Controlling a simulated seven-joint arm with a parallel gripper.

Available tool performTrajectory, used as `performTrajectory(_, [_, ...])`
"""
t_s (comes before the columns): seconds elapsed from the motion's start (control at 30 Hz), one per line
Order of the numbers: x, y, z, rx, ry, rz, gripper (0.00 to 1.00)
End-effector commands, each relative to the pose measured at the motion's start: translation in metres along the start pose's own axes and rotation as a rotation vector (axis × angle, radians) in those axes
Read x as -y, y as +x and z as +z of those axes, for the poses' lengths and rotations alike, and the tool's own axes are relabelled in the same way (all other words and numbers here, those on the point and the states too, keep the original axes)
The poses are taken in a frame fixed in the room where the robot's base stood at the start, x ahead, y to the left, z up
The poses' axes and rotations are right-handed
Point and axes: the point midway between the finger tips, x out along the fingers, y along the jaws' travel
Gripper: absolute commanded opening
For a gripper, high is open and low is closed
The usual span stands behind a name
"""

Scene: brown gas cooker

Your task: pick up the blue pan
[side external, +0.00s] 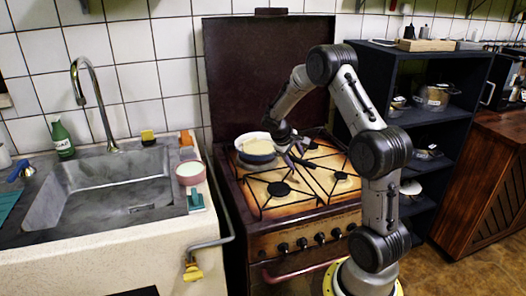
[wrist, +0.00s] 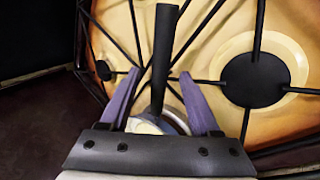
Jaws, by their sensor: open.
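The blue pan (side external: 257,147), with a pale inside, sits at the back left of the cooker top in the side view. My gripper (side external: 296,160) is just to its right, low over the hob. In the wrist view my gripper (wrist: 160,75) is open, with its two purple fingers apart. A black handle (wrist: 165,50) shows between the fingers and runs out beyond their tips. A small pale, rounded part of the pan (wrist: 172,124) shows near the finger bases. Most of the pan is hidden there, and contact with the handle cannot be told.
The brown cooker (side external: 262,215) has black grates and burners, one burner (wrist: 255,78) showing at right in the wrist view. Its raised lid (side external: 240,70) stands behind. A sink counter (side external: 100,240) is at left and a dark shelf (side external: 440,125) at right.

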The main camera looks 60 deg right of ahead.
Motion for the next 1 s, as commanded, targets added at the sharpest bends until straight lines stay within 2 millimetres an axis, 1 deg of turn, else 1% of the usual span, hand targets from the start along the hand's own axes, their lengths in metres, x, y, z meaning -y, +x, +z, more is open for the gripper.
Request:
performTrajectory(0.03, [0.000, 0.009, 0.001, 0.005, 0.000, -0.001, 0.63])
performTrajectory(0.13, [0.000, 0.020, 0.001, 0.002, -0.001, 0.000, 0.63])
performTrajectory(0.2, [0.000, 0.023, 0.000, 0.001, 0.001, -0.001, 0.63])
performTrajectory(0.37, [0.000, 0.023, 0.000, 0.000, 0.000, 0.000, 0.63])
performTrajectory(0.4, [0.000, 0.023, 0.000, 0.000, 0.000, 0.000, 0.60])
performTrajectory(0.47, [0.000, 0.023, 0.000, 0.000, 0.000, 0.000, 0.49])
performTrajectory(0.5, [0.000, 0.023, 0.000, 0.000, 0.000, 0.000, 0.42])
performTrajectory(0.57, [0.000, 0.023, 0.000, 0.000, 0.000, 0.000, 0.31])
performTrajectory(0.6, [0.000, 0.023, 0.000, 0.000, 0.000, 0.000, 0.24])
performTrajectory(0.73, [0.000, 0.023, 0.000, 0.000, 0.000, 0.000, 0.00])
performTrajectory(1.0, [0.000, 0.023, 0.000, 0.000, 0.000, 0.000, 0.00])
